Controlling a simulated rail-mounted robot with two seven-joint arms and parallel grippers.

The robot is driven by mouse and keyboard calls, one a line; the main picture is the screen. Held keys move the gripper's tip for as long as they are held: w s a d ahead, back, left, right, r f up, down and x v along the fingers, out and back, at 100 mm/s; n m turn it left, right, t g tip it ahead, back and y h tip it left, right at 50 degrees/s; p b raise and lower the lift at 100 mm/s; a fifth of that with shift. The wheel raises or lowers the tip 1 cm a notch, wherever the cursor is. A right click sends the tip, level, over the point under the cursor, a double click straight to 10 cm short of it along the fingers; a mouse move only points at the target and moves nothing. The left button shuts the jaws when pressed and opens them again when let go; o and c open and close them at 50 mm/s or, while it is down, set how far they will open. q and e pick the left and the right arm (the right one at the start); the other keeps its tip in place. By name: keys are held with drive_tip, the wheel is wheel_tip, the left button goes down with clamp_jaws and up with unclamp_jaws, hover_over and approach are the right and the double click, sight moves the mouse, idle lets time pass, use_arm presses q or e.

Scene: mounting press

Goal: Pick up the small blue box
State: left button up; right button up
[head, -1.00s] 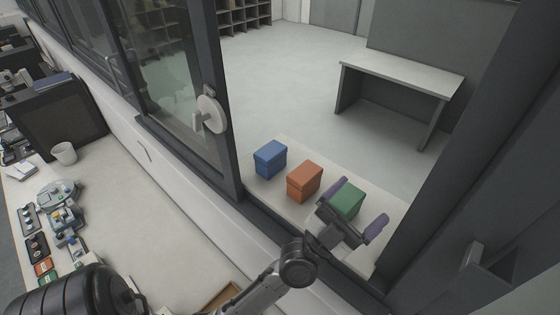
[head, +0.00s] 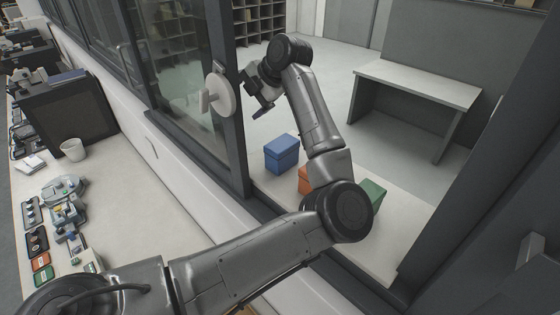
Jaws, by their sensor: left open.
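The small blue box (head: 281,155) stands upright with its lid on, on the pale ledge beyond the window opening. My left arm reaches through the opening. My left gripper (head: 258,95) is open, above and beyond the blue box in the picture, beside the window handle; it does not touch the box. One of its fingers is partly hidden by the wrist and the other is seen side-on. My right gripper is not in view.
An orange box (head: 304,181) and a green box (head: 375,193) stand right of the blue one, partly hidden by my arm. The window frame (head: 228,100) with its round handle (head: 220,95) is close to my gripper. A grey table (head: 420,83) stands beyond.

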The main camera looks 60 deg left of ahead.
sight(282, 143)
use_arm(q)
drive_tip(key=w+d+m+t+h+b, duration=0.2)
drive_tip(key=w+d+t+h, duration=0.3)
drive_tip(key=w+d+h, duration=0.15)
drive_tip(key=shift+h, duration=0.35)
drive_tip(key=f, duration=0.2)
drive_tip(key=f+p, duration=0.1)
drive_tip(key=f, duration=0.2)
drive_tip(key=f+p, duration=0.1)
drive_tip(key=f, duration=0.2)
drive_tip(key=shift+s+a, duration=0.2)
drive_tip(key=shift+s, duration=0.05)
drive_tip(key=f+p, duration=0.1)
drive_tip(key=f, duration=0.1)
drive_tip(key=f+p, duration=0.1)
drive_tip(key=shift+w+a+f+p, duration=0.15)
drive_tip(key=shift+w+f+p, duration=0.05)
drive_tip(key=shift+f+p, duration=0.15)
drive_tip(key=shift+f, duration=0.85)
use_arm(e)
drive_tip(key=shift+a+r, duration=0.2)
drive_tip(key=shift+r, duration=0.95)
use_arm(q)
drive_tip(key=shift+c, duration=0.4)
drive_tip(key=c, duration=1)
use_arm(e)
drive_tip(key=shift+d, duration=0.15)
